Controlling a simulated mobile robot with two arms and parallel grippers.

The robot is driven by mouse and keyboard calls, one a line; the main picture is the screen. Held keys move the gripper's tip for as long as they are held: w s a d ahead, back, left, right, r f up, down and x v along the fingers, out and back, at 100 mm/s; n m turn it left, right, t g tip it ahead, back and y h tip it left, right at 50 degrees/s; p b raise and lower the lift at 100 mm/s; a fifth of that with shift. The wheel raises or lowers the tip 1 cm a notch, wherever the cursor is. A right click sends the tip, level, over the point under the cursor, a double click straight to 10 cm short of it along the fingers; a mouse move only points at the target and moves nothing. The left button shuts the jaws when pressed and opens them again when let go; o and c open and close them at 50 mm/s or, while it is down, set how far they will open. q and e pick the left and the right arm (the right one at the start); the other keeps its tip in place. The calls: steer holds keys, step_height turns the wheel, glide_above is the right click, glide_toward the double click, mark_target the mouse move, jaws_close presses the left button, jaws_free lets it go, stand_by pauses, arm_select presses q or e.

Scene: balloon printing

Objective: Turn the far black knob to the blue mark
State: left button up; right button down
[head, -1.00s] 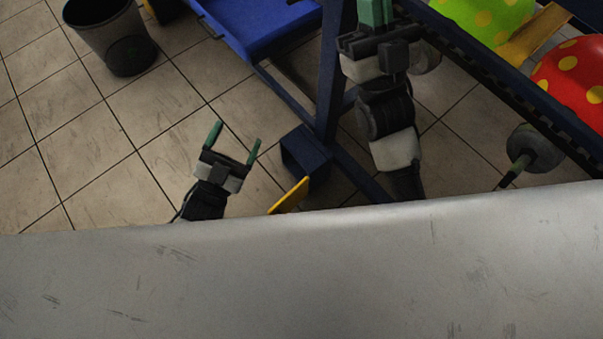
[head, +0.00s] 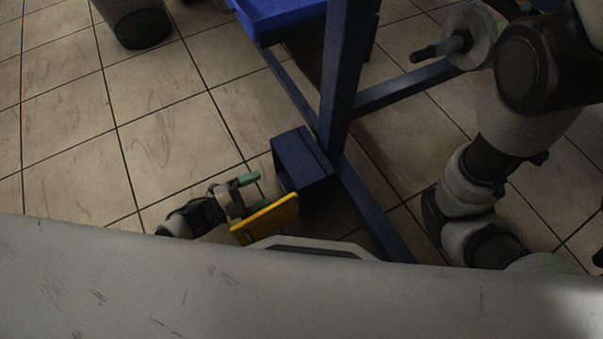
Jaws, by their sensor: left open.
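I cannot make out a black knob with a blue mark in the head view. A dark stub handle (head: 440,48) on a grey disc (head: 475,30) shows at the upper right; I cannot tell whether it is a knob. My right arm rises along the right side and leaves the view at the top right.
A dark blue frame post (head: 347,80) and floor beams (head: 370,205) stand in the middle, with a blue box (head: 300,162) at the post's foot. A blue tray (head: 280,14) is at the top. A grey bin (head: 135,18) is at the upper left. The tiled floor at left is clear.

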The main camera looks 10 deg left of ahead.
arm_select(q)
steer(key=b+x, duration=0.4)
steer(key=x, duration=0.4)
steer(key=shift+w+d+f, duration=0.1)
steer(key=shift+w+d, duration=0.1)
steer(key=shift+d, duration=0.05)
steer(key=shift+w+d+b, duration=0.35)
steer(key=shift+d+b, duration=0.1)
steer(key=shift+d, duration=0.05)
steer(key=c, duration=0.9)
steer(key=shift+c, duration=0.2)
steer(key=shift+m, duration=0.3)
